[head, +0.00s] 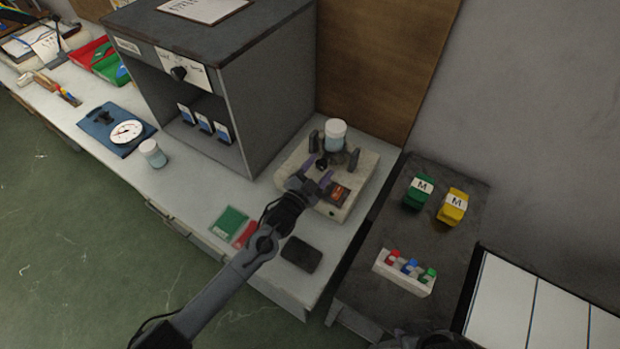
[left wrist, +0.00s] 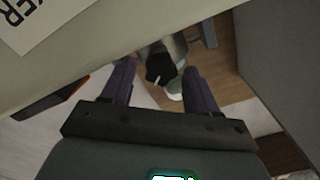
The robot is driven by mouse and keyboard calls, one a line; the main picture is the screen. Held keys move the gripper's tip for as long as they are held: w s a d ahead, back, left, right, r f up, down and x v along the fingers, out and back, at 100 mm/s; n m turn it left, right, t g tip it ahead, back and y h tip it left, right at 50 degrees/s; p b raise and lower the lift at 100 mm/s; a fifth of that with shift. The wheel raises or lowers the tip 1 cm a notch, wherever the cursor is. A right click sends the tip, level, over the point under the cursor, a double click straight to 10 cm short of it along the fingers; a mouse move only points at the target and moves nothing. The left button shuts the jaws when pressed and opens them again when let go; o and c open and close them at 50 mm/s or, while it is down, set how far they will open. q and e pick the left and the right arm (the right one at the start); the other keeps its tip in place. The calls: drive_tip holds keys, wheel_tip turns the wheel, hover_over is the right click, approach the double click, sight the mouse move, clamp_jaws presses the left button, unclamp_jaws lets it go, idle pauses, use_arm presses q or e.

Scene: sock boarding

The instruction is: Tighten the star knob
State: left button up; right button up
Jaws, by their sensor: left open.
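The star knob (head: 321,163) is a small dark knob at the front of the clamp (head: 354,158) on the beige shaker unit (head: 292,177). A white-lidded jar (head: 335,135) stands upright in the clamp. My left gripper (head: 316,172) is open, with its purple fingers reaching toward the knob. In the left wrist view the black knob (left wrist: 160,66) shows between the two finger lines, near the tips. The fingers (left wrist: 157,72) stand apart on either side, and I see no contact with it. The jar is mostly hidden behind the knob there.
A grey cabinet (head: 276,98) stands left of the shaker unit, and a wooden panel (head: 385,60) is behind it. Green and red cards (head: 230,222) and a black pad (head: 301,254) lie in front. A dark side table (head: 370,302) holds green and yellow blocks.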

use_arm(q)
drive_tip(key=p+v, duration=0.1)
drive_tip(key=v, duration=0.9)
drive_tip(key=shift+s+a, duration=0.2)
